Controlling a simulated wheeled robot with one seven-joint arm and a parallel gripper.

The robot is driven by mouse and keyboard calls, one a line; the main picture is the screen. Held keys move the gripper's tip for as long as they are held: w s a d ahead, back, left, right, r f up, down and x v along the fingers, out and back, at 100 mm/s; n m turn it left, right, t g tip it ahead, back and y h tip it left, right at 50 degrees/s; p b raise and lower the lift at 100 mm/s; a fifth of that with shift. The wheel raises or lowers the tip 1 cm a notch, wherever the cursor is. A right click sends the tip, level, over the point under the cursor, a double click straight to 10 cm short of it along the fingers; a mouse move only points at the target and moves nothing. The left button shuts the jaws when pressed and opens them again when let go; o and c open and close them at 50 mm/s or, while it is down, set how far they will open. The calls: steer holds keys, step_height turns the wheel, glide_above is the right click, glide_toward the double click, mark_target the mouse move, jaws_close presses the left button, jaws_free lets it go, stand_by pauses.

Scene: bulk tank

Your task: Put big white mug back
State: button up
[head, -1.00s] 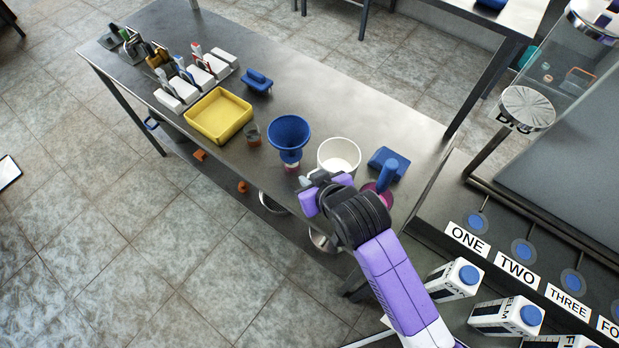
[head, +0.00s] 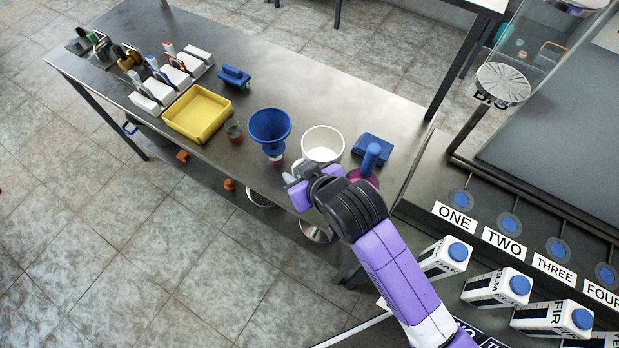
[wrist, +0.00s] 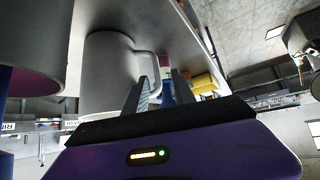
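The big white mug (head: 322,158) stands upright on the steel table, near its front edge. My gripper (head: 292,182) is at the mug's front left side in the head view, its fingers partly hidden by my wrist.
A blue funnel (head: 269,127) stands left of the mug, and a blue object (head: 373,149) on the right. A yellow tray (head: 197,114) is further left. A round ridged plate (head: 503,83) with a partly hidden label stands at right. Labelled cartons (head: 497,287) line the lower right.

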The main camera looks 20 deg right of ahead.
steer(key=v, duration=0.9)
steer(key=shift+s, duration=0.25)
steer(key=shift+r, duration=0.1)
steer(key=s+d+f+t, duration=0.1)
steer(key=s+d+t, duration=0.15)
steer(key=s, duration=0.35)
steer(key=s+d+f+t, duration=0.1)
steer(key=s+d, duration=0.2)
steer(key=s, duration=0.2)
steer(key=s+d+r+m+t, duration=0.1)
steer(key=s+r, duration=0.2)
steer(key=s, duration=0.3)
steer(key=s+d+r+m+t+h, duration=0.1)
steer(key=s+r, duration=0.3)
steer(key=s, duration=0.2)
steer(key=shift+r, duration=0.3)
steer(key=shift+s, duration=0.1)
steer(key=shift+f+b, duration=0.3)
steer(key=shift+b, duration=0.15)
